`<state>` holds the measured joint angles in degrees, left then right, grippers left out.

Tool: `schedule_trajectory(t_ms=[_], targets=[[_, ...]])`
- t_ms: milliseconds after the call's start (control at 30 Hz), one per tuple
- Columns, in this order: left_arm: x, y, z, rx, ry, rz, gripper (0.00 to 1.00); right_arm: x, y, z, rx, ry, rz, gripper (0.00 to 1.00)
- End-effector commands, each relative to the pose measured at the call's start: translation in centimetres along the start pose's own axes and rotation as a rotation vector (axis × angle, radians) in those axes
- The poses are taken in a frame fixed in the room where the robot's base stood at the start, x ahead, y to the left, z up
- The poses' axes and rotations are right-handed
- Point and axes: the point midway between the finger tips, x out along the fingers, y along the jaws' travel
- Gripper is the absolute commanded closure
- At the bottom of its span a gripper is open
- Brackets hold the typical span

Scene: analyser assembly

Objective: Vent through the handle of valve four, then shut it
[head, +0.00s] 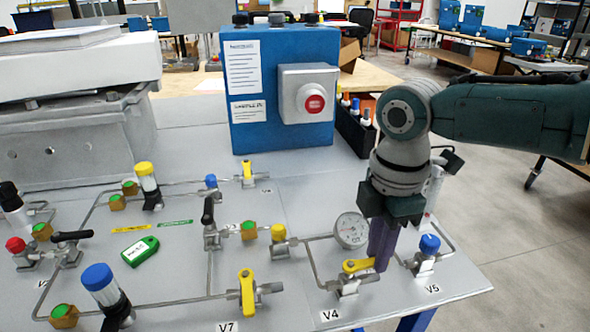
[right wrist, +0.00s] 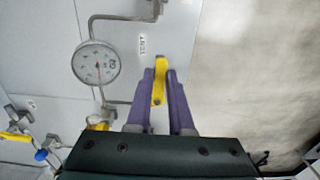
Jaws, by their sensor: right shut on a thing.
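Valve four's yellow handle (head: 358,265) sits on its metal valve body (head: 347,286), behind the V4 label (head: 330,316) in the head view. The handle points to the right there, toward my fingers. My right gripper (head: 381,262) reaches down from above with purple fingers. In the right wrist view, the yellow handle (right wrist: 160,82) lies between the two fingers (right wrist: 160,75), and they are shut on it. The fingers hide part of the handle's end in the head view. A round pressure gauge (head: 351,230) stands just behind the valve; its dial (right wrist: 97,63) also shows in the wrist view. My left gripper is not in view.
A blue-knobbed valve (head: 428,246) at V5 stands close on the right of my fingers. Valve V7 (head: 247,292) with an upright yellow handle is to the left. A blue box (head: 282,95) with a red button stands behind. The panel's right edge is near.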

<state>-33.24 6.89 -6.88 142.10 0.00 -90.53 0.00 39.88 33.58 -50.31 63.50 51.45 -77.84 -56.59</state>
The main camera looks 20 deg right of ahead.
Motion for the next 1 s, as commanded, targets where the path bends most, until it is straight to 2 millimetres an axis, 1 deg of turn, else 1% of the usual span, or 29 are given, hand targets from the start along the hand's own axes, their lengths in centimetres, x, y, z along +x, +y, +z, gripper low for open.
schedule_trajectory(t_ms=[533,567,800,1000], targets=[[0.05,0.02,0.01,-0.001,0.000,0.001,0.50,-0.07,0.11,-0.11,-0.025,0.002,0.001,1.00],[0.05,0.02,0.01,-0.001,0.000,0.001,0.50,-0.07,0.11,-0.11,-0.025,0.002,0.001,0.77],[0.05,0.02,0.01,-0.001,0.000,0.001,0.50,-0.04,0.10,-0.07,-0.023,0.001,0.000,0.50],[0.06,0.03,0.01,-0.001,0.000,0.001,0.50,-0.02,0.09,-0.03,-0.022,0.001,0.000,0.50]])
